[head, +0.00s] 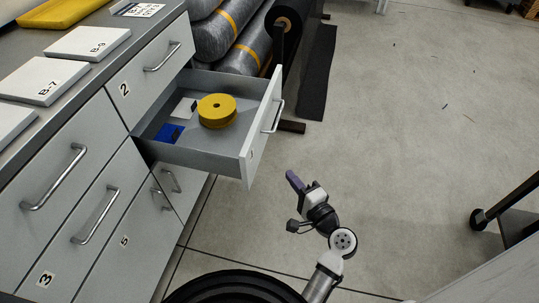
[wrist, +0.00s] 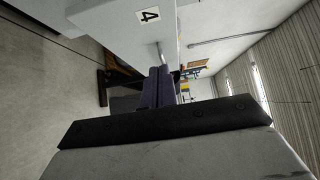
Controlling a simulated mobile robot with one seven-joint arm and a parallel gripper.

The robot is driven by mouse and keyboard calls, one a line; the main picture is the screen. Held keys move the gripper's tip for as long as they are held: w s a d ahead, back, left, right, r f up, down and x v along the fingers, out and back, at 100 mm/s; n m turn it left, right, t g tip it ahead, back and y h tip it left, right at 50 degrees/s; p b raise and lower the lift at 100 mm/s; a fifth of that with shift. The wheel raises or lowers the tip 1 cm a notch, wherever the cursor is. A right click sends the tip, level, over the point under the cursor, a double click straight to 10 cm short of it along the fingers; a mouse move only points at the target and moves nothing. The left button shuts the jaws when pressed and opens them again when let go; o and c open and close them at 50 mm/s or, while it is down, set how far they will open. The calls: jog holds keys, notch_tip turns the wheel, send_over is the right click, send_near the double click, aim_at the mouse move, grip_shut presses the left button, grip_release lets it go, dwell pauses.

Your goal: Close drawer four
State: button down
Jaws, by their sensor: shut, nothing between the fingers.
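Drawer four (head: 253,137) is a grey drawer pulled well out from the cabinet, below drawer 2, in the head view. Its front faces right and carries a bar handle (head: 274,116). A yellow disc, a blue block and a white item lie inside it. In the wrist view, a pale front with the label 4 (wrist: 148,15) is at the top, with part of a handle (wrist: 160,51) below the label. My gripper (head: 293,180) is shut and empty, to the lower right of the drawer front in the head view. Its purple fingers (wrist: 157,85) are together in the wrist view.
Drawers marked 2 (head: 124,89), 3 (head: 46,279) and 5 (head: 124,241) look shut. Wrapped rolls (head: 213,33) and a dark mat (head: 318,72) lie behind the open drawer. A dark wheeled stand (head: 478,219) is at right. The floor between is mostly clear.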

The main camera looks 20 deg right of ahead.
jog(key=shift+w+a+r+p, duration=0.1)
jog(key=shift+w+a+p, duration=0.6)
jog(key=shift+w, duration=1.2)
jog(key=shift+w+a+f+p, duration=0.1)
jog(key=shift+w+a+p, duration=0.25)
jog(key=shift+w+a, duration=1.1)
jog(key=shift+w+a+r+p, duration=0.1)
jog(key=shift+w+a+p, duration=0.35)
jog(key=shift+w, duration=1.9)
